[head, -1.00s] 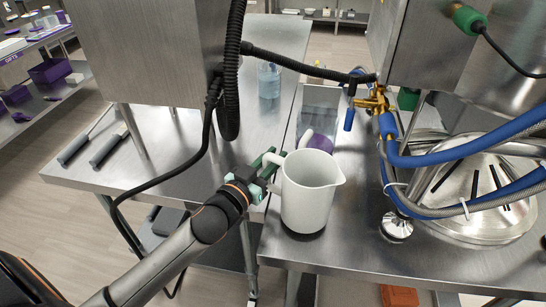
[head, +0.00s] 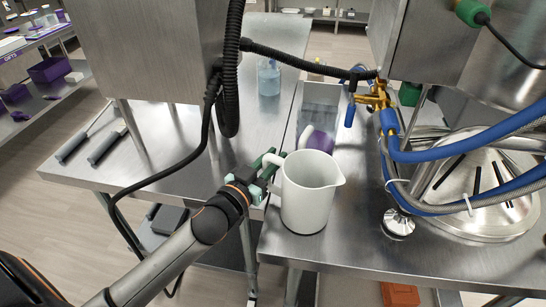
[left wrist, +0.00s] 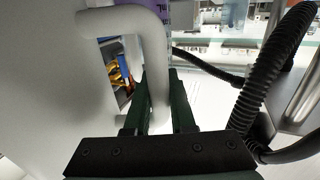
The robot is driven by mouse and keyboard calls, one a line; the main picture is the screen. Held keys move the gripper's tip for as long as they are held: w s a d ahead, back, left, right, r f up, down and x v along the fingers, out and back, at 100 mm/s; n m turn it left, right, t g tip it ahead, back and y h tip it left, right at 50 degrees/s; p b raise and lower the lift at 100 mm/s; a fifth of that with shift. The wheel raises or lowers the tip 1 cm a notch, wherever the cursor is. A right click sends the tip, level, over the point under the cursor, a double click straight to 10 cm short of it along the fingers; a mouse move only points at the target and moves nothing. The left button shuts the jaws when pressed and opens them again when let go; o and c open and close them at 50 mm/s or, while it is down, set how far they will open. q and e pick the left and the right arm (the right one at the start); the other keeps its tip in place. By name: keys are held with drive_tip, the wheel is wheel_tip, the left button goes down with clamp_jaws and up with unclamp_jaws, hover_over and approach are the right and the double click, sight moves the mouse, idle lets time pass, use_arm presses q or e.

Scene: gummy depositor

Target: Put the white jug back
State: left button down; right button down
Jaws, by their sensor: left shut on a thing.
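The white jug (head: 309,193) stands upright at the front left of the right steel table in the head view, its handle to the left and its spout to the right. My left gripper (head: 270,168) is shut on the jug's handle. In the left wrist view the jug's handle (left wrist: 150,50) passes down between the green fingers of my left gripper (left wrist: 158,112), and the jug's wall (left wrist: 50,80) fills the left side. The jug's base appears to be at the tabletop; contact is hard to tell. My right gripper is not in view.
Behind the jug are a clear bin (head: 320,95) and a purple-and-white item (head: 316,137). A clear bottle (head: 269,78) stands farther back. Blue hoses (head: 440,155) and a conical steel lid (head: 480,185) crowd the right. Bare tabletop (head: 370,255) lies in front.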

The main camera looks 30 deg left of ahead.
use_arm(q)
drive_tip(key=shift+f, duration=0.2)
drive_tip(key=c, duration=0.7)
unclamp_jaws()
drive_tip(key=shift+s, duration=0.55)
drive_tip(key=s, duration=0.3)
drive_tip(key=s+a+b, duration=0.1)
drive_tip(key=s, duration=0.7)
drive_tip(key=shift+s+a+r+b, duration=0.1)
drive_tip(key=shift+s+a+b, duration=0.1)
drive_tip(key=shift+b, duration=0.1)
